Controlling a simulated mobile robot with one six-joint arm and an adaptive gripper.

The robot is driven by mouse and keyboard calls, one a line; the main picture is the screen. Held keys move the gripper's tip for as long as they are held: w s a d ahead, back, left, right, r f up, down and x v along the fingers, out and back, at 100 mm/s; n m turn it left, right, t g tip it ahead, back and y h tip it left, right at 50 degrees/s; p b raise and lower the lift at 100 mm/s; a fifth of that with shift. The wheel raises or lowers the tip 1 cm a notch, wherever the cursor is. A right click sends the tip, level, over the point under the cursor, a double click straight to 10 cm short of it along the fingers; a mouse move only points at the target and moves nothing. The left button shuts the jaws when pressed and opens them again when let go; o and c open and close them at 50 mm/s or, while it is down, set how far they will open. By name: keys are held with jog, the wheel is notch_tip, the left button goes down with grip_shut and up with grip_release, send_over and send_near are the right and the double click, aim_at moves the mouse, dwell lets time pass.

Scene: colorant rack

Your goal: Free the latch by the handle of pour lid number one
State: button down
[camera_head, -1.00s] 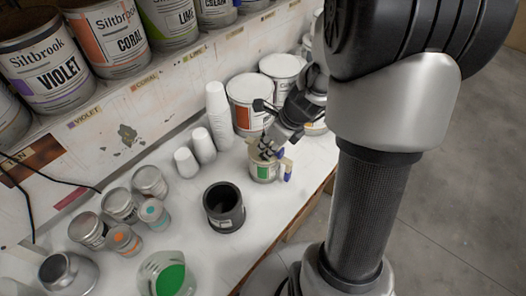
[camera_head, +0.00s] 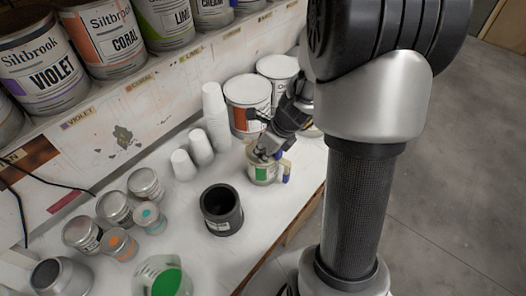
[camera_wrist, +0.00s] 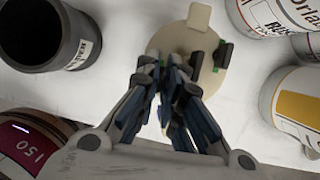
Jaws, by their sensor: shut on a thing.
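A small can with a green label (camera_head: 262,174) stands upright on the white bench under a cream pour lid. In the wrist view the round pour lid (camera_wrist: 177,38) has a pale tab (camera_wrist: 199,16) on its far edge and a dark piece (camera_wrist: 224,54) at its right. A cream handle with a blue end (camera_head: 286,172) sticks out at the can's right side. My gripper (camera_head: 262,153) is over the lid. Its fingers (camera_wrist: 164,78) are shut on part of the pour lid. They hide which part they hold.
A black open container (camera_head: 222,208) stands just left of the can. Stacks of white cups (camera_head: 216,115) and large white tubs (camera_head: 245,90) stand behind. Several small tins (camera_head: 115,207) are further left. The bench's front edge is close on the right.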

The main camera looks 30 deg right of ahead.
jog(key=shift+n, duration=0.3)
jog(key=n+g+y+p, duration=0.1)
jog(key=n, duration=0.2)
jog(key=shift+d, duration=0.1)
jog(key=shift+n+g+y+p, duration=0.55)
jog(key=shift+n+p, duration=0.35)
jog(key=shift+n, duration=1)
jog(key=shift+w, duration=0.1)
jog(key=c, duration=2)
grip_release()
jog(key=v, duration=1.2)
